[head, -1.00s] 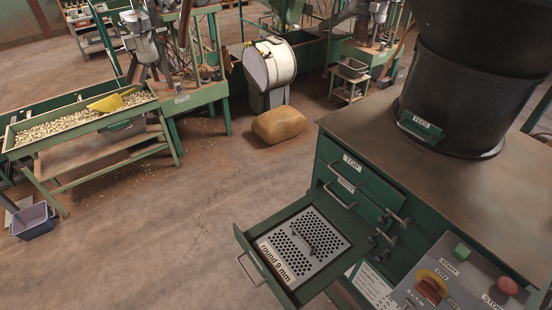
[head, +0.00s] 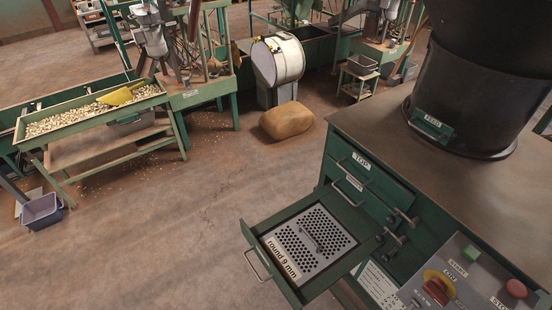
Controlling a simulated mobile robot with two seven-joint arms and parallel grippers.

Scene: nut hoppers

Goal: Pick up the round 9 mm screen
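The round 9 mm screen (head: 322,256) is a grey metal plate with rows of round holes and a raised handle (head: 316,236) across its middle. Its near left edge carries the label "round 9 mm". It lies flat in an open green drawer (head: 337,288) that is pulled out from the green cabinet. Neither of my grippers shows in the head view.
The green cabinet (head: 480,227) carries a black hopper (head: 472,105) on its brown top and a control panel (head: 462,282) at lower right. Closed drawers sit above the open one. A sack (head: 286,121) lies on the floor. The floor left of the drawer is clear.

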